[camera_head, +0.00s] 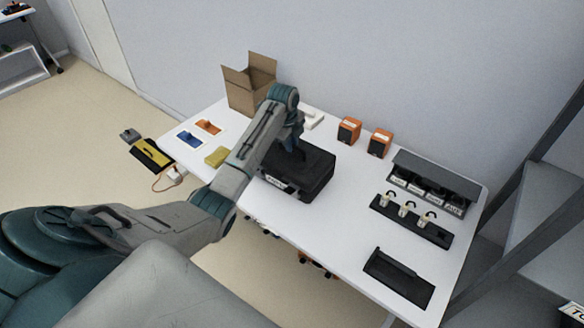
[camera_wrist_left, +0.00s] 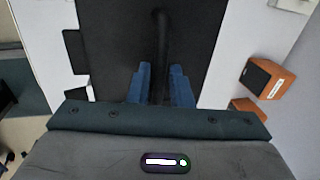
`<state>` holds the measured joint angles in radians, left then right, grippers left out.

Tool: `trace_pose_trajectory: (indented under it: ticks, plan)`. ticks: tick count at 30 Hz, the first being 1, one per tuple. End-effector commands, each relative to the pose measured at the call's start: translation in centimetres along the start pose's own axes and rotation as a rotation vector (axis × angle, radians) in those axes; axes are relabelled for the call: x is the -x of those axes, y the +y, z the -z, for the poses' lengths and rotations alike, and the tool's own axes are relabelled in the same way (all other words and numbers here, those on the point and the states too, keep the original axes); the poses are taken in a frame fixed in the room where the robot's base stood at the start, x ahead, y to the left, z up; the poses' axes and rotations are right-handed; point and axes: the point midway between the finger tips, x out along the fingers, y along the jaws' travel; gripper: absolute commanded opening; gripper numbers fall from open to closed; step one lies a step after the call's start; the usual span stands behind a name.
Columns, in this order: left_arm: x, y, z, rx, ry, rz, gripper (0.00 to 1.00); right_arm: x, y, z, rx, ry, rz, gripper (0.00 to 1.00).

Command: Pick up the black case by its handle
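The black case (camera_head: 316,176) lies flat on the white table (camera_head: 350,225), near its middle. In the left wrist view the case (camera_wrist_left: 110,40) fills the upper middle. Its dark handle (camera_wrist_left: 160,45) runs as a bar towards my left gripper (camera_wrist_left: 161,85). The two blue fingers are apart, one on each side of the handle, with gaps between them and the bar. In the head view my left gripper (camera_head: 297,150) points down at the top of the case, and my arm partly hides it there. My right gripper is in neither view.
An open cardboard box (camera_head: 245,95) stands at the back left. Two orange speakers (camera_head: 348,131) (camera_head: 380,143) stand behind the case. A dark rack (camera_head: 432,185), a stand with white pieces (camera_head: 410,222) and a black tray (camera_head: 399,278) are to the right. A yellow sponge-like block (camera_head: 217,156) is left.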

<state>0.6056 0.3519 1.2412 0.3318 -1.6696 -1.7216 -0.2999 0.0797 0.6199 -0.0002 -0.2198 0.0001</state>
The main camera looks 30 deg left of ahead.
Motion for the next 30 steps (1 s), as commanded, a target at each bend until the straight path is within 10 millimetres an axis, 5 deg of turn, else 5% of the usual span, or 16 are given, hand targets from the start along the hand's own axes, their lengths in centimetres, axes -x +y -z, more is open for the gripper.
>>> trace_pose_trajectory:
  ticks: [12, 16, 30]
  plan:
    - [-2.2, 0.0, 0.0, -0.001, -0.001, 0.000, 0.19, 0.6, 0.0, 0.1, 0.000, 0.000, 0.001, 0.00]
    - [-2.2, 0.0, 0.0, -0.001, -0.001, 0.000, 0.00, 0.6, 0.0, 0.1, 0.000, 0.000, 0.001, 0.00]
    - [-2.1, 0.0, 0.0, 0.000, -0.001, 0.000, 0.00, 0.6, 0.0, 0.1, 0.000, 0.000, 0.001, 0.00]
